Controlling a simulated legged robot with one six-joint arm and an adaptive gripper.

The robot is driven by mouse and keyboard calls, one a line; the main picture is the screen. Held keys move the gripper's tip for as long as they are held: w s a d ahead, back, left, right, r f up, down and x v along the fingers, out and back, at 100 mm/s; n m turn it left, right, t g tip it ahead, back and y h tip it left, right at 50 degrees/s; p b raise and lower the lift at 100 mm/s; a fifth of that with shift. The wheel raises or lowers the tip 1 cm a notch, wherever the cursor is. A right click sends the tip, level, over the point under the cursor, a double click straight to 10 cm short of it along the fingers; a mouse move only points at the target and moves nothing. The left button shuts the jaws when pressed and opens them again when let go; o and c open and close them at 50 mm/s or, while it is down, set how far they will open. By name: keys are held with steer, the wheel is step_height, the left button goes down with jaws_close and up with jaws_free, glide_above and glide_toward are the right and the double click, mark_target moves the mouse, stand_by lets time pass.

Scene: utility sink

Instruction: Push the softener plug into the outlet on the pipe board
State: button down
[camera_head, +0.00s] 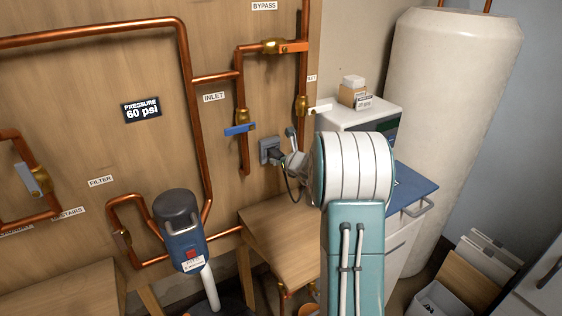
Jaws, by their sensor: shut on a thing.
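The grey outlet (267,147) is fixed to the wooden pipe board (70,85), right of the inlet valve with the blue handle. A dark plug (277,154) is at the front of the outlet, with its cord (290,190) hanging in a loop below. My gripper (287,158) is shut on the plug, just right of the outlet. My teal and white arm hides part of the gripper. The plug and outlet overlap in this view; I cannot tell how deeply the prongs sit in the slots.
Copper pipes (192,110) and the blue-handled valve (240,129) run close left of the outlet. A wooden table (265,222) stands below. A white cabinet (345,117) and a tall tank (445,110) stand right.

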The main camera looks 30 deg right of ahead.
steer(key=shift+w, duration=0.7)
steer(key=shift+c, duration=0.9)
jaws_free()
steer(key=v, duration=1.1)
steer(key=shift+s, duration=0.45)
